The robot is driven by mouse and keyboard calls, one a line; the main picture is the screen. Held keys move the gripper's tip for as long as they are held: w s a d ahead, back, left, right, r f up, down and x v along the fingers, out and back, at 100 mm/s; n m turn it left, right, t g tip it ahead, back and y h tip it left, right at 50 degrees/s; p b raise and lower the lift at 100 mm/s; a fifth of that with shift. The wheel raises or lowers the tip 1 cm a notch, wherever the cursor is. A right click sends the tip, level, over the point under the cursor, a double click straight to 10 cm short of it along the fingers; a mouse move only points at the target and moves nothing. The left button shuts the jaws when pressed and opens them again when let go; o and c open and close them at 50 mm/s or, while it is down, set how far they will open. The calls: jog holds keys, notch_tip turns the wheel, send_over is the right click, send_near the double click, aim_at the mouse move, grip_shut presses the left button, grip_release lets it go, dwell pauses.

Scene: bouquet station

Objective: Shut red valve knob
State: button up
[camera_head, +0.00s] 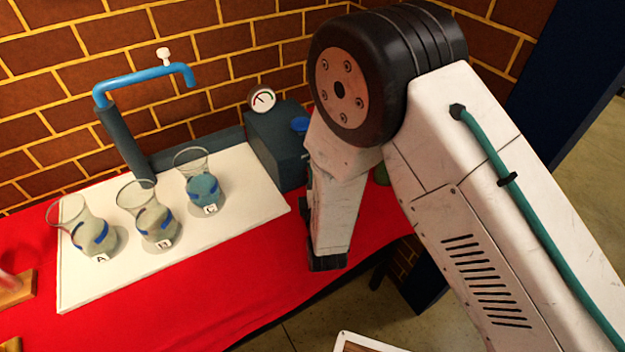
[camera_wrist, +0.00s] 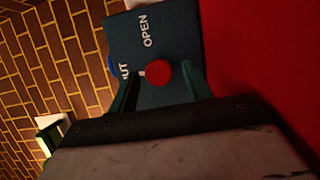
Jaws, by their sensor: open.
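The red valve knob (camera_wrist: 158,73) shows in the wrist view on the face of a dark box (camera_wrist: 165,28) lettered OPEN, with a second word partly hidden that ends in UT. My gripper (camera_wrist: 158,88) is open, with one green finger on each side of the knob in that view. I cannot tell whether the fingers touch it. In the head view the dark box (camera_head: 270,135) stands on the table against the brick wall, with a gauge (camera_head: 262,98) on top. My arm hides the knob and the fingertips there.
A white board (camera_head: 150,255) on the red table (camera_head: 200,310) bears three glass vases, A (camera_head: 90,235), B (camera_head: 155,225) and C (camera_head: 203,190). A blue pipe (camera_head: 145,77) with a white tap arches above them. The red cloth in front of the board is clear.

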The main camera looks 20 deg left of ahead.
jog(key=v, duration=0.7)
jog(key=shift+s+d, duration=0.15)
jog(key=shift+s, duration=0.25)
